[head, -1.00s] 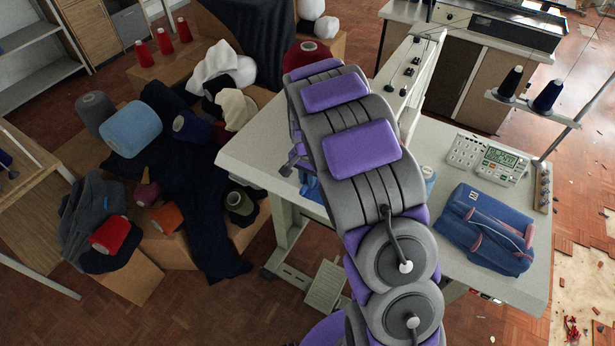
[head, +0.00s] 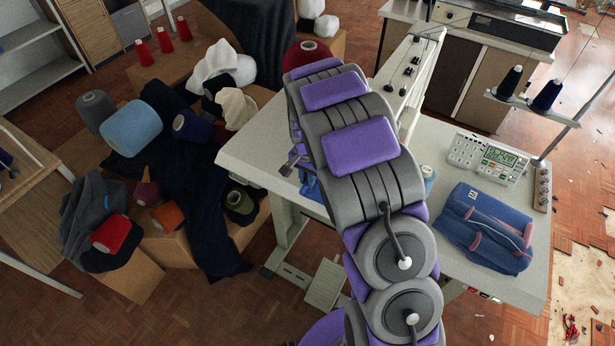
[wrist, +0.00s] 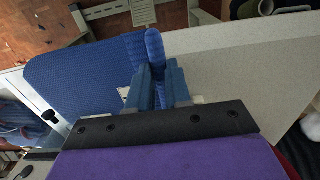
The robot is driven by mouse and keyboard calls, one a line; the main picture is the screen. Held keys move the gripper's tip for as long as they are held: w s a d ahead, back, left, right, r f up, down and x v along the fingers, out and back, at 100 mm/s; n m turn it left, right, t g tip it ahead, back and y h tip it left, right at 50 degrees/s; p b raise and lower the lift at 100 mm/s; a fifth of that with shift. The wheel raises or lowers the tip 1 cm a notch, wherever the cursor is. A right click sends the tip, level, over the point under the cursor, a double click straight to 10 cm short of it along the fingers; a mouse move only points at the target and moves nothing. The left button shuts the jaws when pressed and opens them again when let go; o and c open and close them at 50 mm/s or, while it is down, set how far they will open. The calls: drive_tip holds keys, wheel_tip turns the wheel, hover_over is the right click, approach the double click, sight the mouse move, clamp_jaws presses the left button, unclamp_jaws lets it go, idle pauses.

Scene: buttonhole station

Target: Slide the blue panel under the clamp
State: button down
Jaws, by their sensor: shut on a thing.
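The blue panel (wrist: 82,85) is a ribbed knit piece filling the left and upper middle of the wrist view. My gripper (wrist: 158,85) is shut on a fold or edge of it near its right end, with blue cloth standing up between the fingers. A pale machine part with a dark slot (wrist: 46,112) lies at the panel's left edge in the wrist view. I cannot tell whether it is the clamp.
The pale table (head: 262,140) carries a white sewing machine (head: 408,75), a control box (head: 487,158) and a folded blue garment (head: 487,228). Thread cones (head: 547,95) stand on a rack at the right. Boxes with yarn and cloth crowd the floor left. Bare tabletop (wrist: 240,75) lies right of my gripper.

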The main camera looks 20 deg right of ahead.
drive_tip(key=c, duration=1)
unclamp_jaws()
drive_tip(key=shift+r, duration=0.15)
wheel_tip(320, 180, up, 17)
drive_tip(key=p, duration=0.3)
drive_tip(key=shift+w, duration=0.15)
drive_tip(key=s+r+n, duration=0.2)
drive_tip(key=s+r, duration=0.2)
drive_tip(key=s, duration=0.6)
drive_tip(key=s+r+n, duration=0.2)
drive_tip(key=s+r, duration=0.1)
drive_tip(key=s, duration=0.6)
drive_tip(key=s+n, duration=0.1)
drive_tip(key=s, duration=0.5)
drive_tip(key=s+a+n+g, duration=0.1)
drive_tip(key=s+n, duration=0.1)
drive_tip(key=s, duration=0.5)
drive_tip(key=s+a+n, duration=0.1)
drive_tip(key=s+n, duration=0.1)
drive_tip(key=s, duration=0.4)
drive_tip(key=shift+s+a+f+g, duration=0.1)
drive_tip(key=shift+s+f+g, duration=0.15)
drive_tip(key=shift+g, duration=0.15)
